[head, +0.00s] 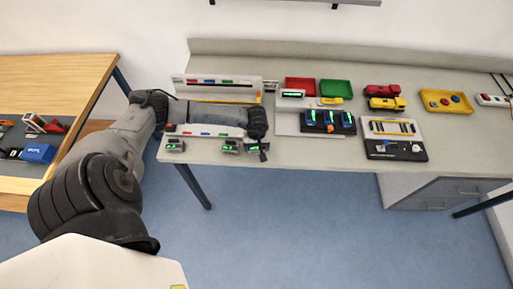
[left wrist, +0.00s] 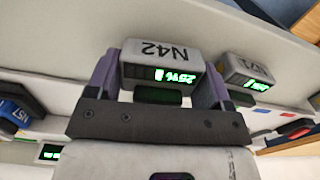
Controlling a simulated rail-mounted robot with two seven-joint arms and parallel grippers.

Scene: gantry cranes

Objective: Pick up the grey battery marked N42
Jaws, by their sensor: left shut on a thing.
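The grey battery marked N42 (left wrist: 162,55) sits between the two fingers of my left gripper (left wrist: 155,85) in the left wrist view. Its label is upside down there and its green display reads 25%. In the head view, my left gripper (head: 259,140) is at the bench's front edge, shut on this battery (head: 253,147), which it partly covers. I cannot tell whether the battery is clear of the bench. A second grey battery (head: 230,147) is close beside it; in the left wrist view it (left wrist: 248,70) has a partly hidden label. My right gripper is not in view.
A third grey battery (head: 175,145) lies further left on the grey bench (head: 345,158). A charger with blue batteries (head: 328,121) stands to the right of my gripper. Red (head: 300,86) and green (head: 336,89) trays and toy trucks (head: 384,97) are behind and to the right.

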